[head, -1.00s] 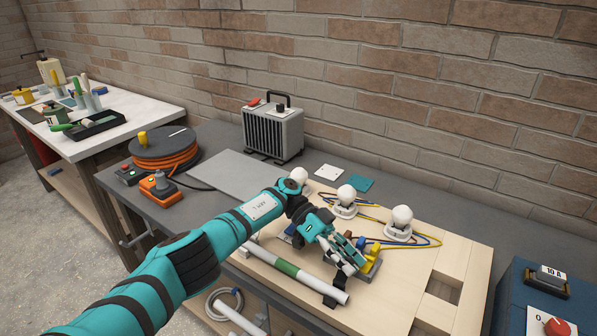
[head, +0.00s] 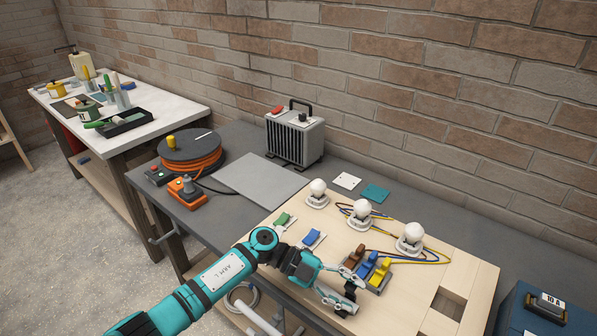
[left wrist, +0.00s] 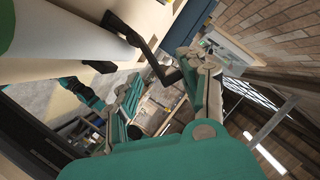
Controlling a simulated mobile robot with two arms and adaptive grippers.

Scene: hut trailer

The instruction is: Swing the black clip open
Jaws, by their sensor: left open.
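The black clip (head: 350,299) is at the front edge of the wooden board, partly hidden by my left gripper in the head view. In the left wrist view the clip (left wrist: 142,38) is a bent black arm beside the white tube (left wrist: 75,35). My left gripper (head: 347,288) is open around the clip's area, its fingers pointing right. In the left wrist view, the clip's end lies close to the tip of the right-hand finger (left wrist: 205,80); whether they touch I cannot tell. My right gripper is not seen.
The wooden board (head: 400,318) carries white bulbs (head: 361,212), coloured wires and brown, blue and yellow levers (head: 366,268) just beyond my gripper. A blue box (head: 535,325) stands at the right. A grey heater (head: 295,135) and an orange cable reel (head: 190,150) stand farther back.

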